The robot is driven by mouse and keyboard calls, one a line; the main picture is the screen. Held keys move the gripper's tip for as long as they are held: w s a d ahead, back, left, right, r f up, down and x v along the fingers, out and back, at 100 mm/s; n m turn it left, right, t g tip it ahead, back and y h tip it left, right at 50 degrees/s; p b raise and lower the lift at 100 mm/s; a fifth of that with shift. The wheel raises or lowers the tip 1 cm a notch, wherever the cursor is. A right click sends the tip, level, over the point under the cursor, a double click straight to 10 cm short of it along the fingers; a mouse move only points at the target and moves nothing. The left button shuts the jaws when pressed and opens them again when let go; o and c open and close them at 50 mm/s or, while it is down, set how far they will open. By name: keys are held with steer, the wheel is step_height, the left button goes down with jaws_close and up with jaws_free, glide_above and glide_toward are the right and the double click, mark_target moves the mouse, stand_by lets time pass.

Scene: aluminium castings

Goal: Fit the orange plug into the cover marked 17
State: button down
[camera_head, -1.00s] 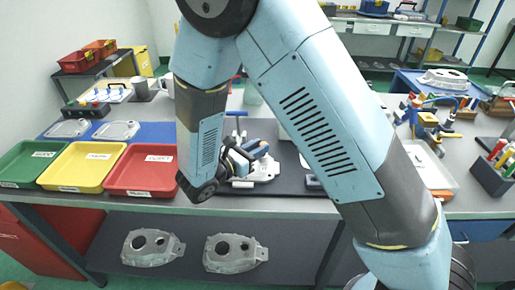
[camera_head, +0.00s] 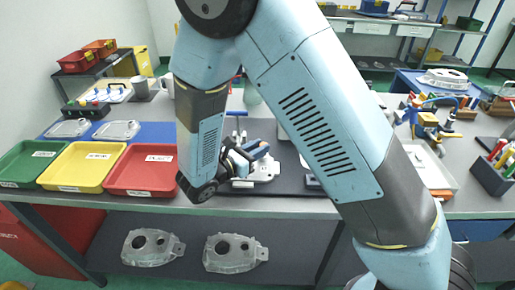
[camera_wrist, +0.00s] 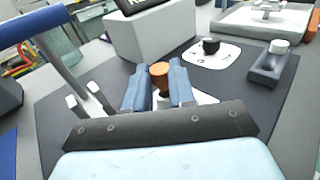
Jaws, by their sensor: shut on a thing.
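My gripper (camera_wrist: 160,88) is shut on the orange plug (camera_wrist: 160,69), which stands up between the two blue fingers in the wrist view. A white casting (camera_wrist: 204,97) shows partly below and beside the fingers; they hide most of it. In the head view my gripper (camera_head: 245,158) is low over a pale casting (camera_head: 266,172) on the dark mat, and the plug cannot be made out there. I cannot read a 17 on any cover, nor tell whether the plug touches the casting.
On the dark mat (camera_wrist: 75,125) lie a white plate with a black knob (camera_wrist: 211,46) and a grey block with a white-topped cylinder (camera_wrist: 270,62). A white box (camera_wrist: 150,36) stands behind. Green (camera_head: 30,165), yellow (camera_head: 82,168) and red (camera_head: 142,172) trays are at the left.

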steer(key=shift+f, duration=0.95)
steer(key=c, duration=0.9)
jaws_free()
steer(key=shift+o, duration=0.2)
steer(key=v, duration=1.3)
steer(key=shift+s+a, duration=0.25)
steer(key=shift+s, duration=0.05)
